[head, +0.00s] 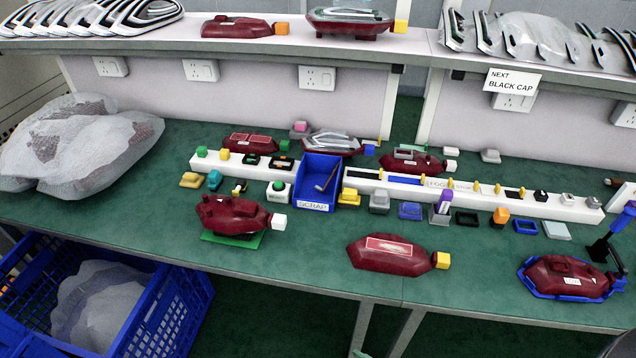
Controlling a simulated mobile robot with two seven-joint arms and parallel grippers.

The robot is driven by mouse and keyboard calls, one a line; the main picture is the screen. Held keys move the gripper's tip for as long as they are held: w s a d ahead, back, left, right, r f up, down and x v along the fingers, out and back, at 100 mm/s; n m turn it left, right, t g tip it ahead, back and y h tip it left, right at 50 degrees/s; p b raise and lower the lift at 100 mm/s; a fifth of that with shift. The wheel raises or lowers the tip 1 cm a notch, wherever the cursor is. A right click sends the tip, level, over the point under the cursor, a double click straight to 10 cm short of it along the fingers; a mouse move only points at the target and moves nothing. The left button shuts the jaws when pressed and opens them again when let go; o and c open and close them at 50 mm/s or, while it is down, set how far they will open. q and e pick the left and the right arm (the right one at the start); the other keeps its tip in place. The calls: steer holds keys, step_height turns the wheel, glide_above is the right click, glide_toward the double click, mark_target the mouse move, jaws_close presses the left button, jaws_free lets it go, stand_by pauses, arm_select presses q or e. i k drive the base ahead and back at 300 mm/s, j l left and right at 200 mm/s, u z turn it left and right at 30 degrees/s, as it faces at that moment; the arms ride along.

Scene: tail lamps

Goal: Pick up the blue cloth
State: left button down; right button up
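No thing in the head view is plainly a blue cloth. A flat blue patch (405,180) lies in the long white rail, right of the blue scrap bin; it is too small to tell whether it is cloth. A small blue block (410,210) sits on the green bench top in front of the rail. Neither of my grippers is in view.
The blue scrap bin (316,182) stands mid-bench. Dark red lamps (232,215), (392,255), (567,278) lie along the front, the right one in a blue holder. A wrapped bundle (75,145) fills the left end. A blue crate (165,315) stands below.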

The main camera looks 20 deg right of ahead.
mark_target(411, 211)
steer(key=z, duration=1.35)
steer(key=l, duration=0.4)
